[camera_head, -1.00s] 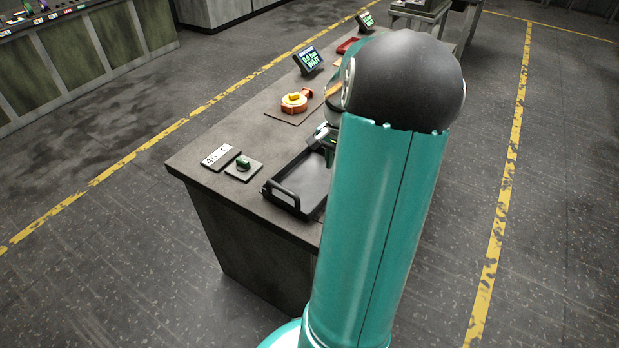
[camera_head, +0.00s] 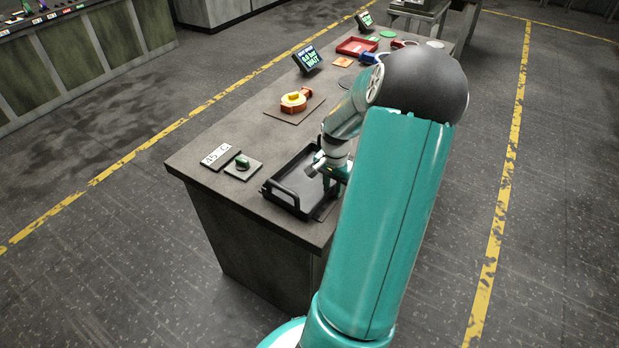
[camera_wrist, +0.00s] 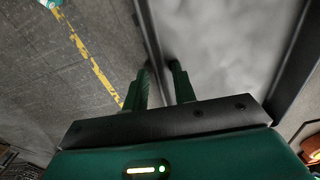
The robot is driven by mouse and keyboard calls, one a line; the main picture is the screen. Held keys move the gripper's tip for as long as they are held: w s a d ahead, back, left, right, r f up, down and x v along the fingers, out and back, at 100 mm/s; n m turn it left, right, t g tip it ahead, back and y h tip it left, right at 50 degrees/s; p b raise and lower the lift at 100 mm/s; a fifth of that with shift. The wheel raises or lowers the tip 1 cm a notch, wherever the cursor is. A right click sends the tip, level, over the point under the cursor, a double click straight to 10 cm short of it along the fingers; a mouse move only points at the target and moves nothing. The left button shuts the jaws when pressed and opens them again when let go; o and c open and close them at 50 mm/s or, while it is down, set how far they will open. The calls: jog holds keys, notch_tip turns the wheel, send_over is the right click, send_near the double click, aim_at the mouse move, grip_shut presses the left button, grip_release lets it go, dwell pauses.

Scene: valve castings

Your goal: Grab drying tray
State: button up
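The drying tray (camera_head: 299,187) is a black, shallow rectangular tray with raised walls and a bar handle at its near-left end. It lies flat near the front end of the bench. My gripper (camera_head: 326,171) points down at the tray's right side in the head view, partly hidden by my arm. In the wrist view the tray's grey floor (camera_wrist: 225,45) fills the upper right. My gripper (camera_wrist: 161,88) shows two fingers apart there, one outside the tray and one inside, with the tray wall between them. I see no clear squeeze on the wall.
Left of the tray are a green knob on a plate (camera_head: 243,164) and a label plate (camera_head: 216,157). Behind stand an orange valve casting (camera_head: 296,101), a display (camera_head: 308,58) and a red tray (camera_head: 357,46). The bench edge is close in front and right.

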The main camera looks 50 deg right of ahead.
grip_shut()
jog(key=shift+r, duration=0.15)
